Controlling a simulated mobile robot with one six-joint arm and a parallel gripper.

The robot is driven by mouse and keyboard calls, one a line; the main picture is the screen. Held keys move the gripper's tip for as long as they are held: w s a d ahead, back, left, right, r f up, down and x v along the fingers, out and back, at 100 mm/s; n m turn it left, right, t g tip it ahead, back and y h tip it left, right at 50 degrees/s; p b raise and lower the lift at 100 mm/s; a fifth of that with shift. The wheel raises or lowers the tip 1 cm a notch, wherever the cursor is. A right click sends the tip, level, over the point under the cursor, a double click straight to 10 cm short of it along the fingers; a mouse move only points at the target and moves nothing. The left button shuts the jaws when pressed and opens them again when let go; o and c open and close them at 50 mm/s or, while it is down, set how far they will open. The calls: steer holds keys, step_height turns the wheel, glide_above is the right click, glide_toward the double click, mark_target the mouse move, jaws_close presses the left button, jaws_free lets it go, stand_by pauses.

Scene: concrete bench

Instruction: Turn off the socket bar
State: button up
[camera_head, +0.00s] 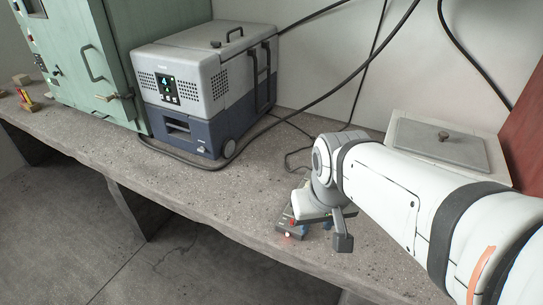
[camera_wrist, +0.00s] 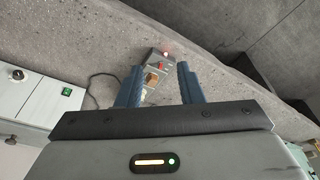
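The grey socket bar (camera_head: 289,236) lies on the concrete bench near its front edge, partly hidden by my gripper in the head view. Its near end shows a red part and a small glowing lamp. In the wrist view the bar (camera_wrist: 153,62) lies between and beyond my fingertips, with the lit lamp at its far end and red and brown parts nearer. My gripper (camera_wrist: 159,70) is open and empty, its two blue fingers spread apart. In the head view my gripper (camera_head: 320,230) hangs over the bar; contact cannot be told.
A grey and blue cooler box (camera_head: 205,90) stands behind left, beside a green cabinet (camera_head: 85,50). A pale lidded box (camera_head: 445,150) stands behind my arm. Black cables run across the bench and wall. The bench front (camera_head: 200,205) left of the bar is clear.

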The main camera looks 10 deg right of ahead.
steer(key=w+d+f+m+g+y+b, duration=0.1)
steer(key=w+f+m+g+b, duration=0.15)
steer(key=w, duration=0.35)
steer(key=w+d+f+m+g+b, duration=0.1)
steer(key=w+f+b, duration=0.15)
steer(key=w, duration=0.45)
steer(key=m+g+y+b, duration=0.2)
steer(key=m+g+b, duration=0.1)
steer(key=m+b, duration=0.1)
glide_toward(292, 222)
steer(key=shift+a+f, duration=0.15)
steer(key=shift+f, duration=0.05)
steer(key=b+x, duration=0.1)
steer(key=x, duration=0.6)
steer(key=shift+f, duration=0.15)
steer(key=shift+c, duration=0.5)
